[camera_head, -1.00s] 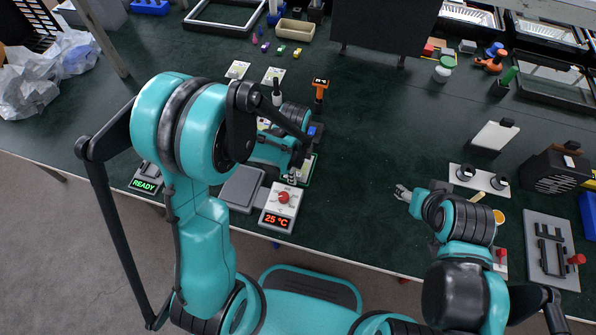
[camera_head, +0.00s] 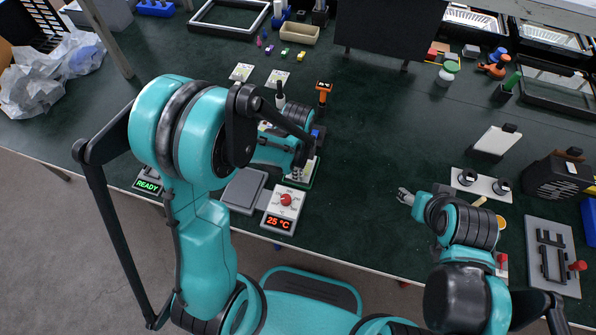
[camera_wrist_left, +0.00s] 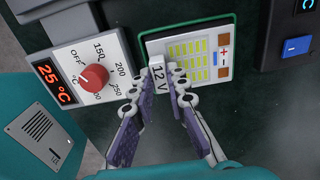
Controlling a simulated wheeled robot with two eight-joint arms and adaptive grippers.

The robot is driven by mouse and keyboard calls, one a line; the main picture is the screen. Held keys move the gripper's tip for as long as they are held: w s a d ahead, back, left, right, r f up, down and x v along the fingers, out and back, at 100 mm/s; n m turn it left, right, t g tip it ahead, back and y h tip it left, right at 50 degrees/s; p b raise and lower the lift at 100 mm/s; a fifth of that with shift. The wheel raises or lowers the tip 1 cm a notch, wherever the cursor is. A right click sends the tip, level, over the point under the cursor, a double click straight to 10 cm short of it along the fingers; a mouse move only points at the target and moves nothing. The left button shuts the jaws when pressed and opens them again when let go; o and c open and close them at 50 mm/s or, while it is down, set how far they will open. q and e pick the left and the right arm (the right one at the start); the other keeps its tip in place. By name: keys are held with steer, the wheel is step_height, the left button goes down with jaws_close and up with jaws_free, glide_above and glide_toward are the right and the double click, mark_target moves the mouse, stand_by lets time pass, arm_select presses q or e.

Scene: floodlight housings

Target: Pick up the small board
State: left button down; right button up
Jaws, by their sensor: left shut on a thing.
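The small board (camera_wrist_left: 198,52) is white with rows of yellow-green cells and red and blue terminal marks. In the left wrist view it lies beyond my fingertips, within a green outline. My left gripper (camera_wrist_left: 158,82) is shut on its near edge, with a white "12 V" label (camera_wrist_left: 158,75) showing between the fingers. In the head view, my left gripper (camera_head: 298,173) and arm hide most of the board, and only an edge shows. My right gripper (camera_head: 404,196) is over the table at the right; its finger gap is too small to judge.
A dial box (camera_head: 285,208) with a red knob and a "25 °C" display stands close beside the board. A grey plate (camera_head: 243,190) lies left of it. An orange-topped tool (camera_head: 323,92) stands behind. The table's middle (camera_head: 370,150) is clear.

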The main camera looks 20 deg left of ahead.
arm_select(q)
steer(key=r, duration=0.1)
steer(key=s+r+p, duration=0.1)
steer(key=r, duration=0.1)
steer(key=shift+d+r, duration=0.1)
steer(key=shift+r, duration=0.1)
steer(key=s+d+r+p, duration=0.2)
steer(key=s+r+p, duration=0.2)
steer(key=s, duration=0.6)
steer(key=shift+s+r, duration=0.25)
steer(key=shift+r, duration=0.7)
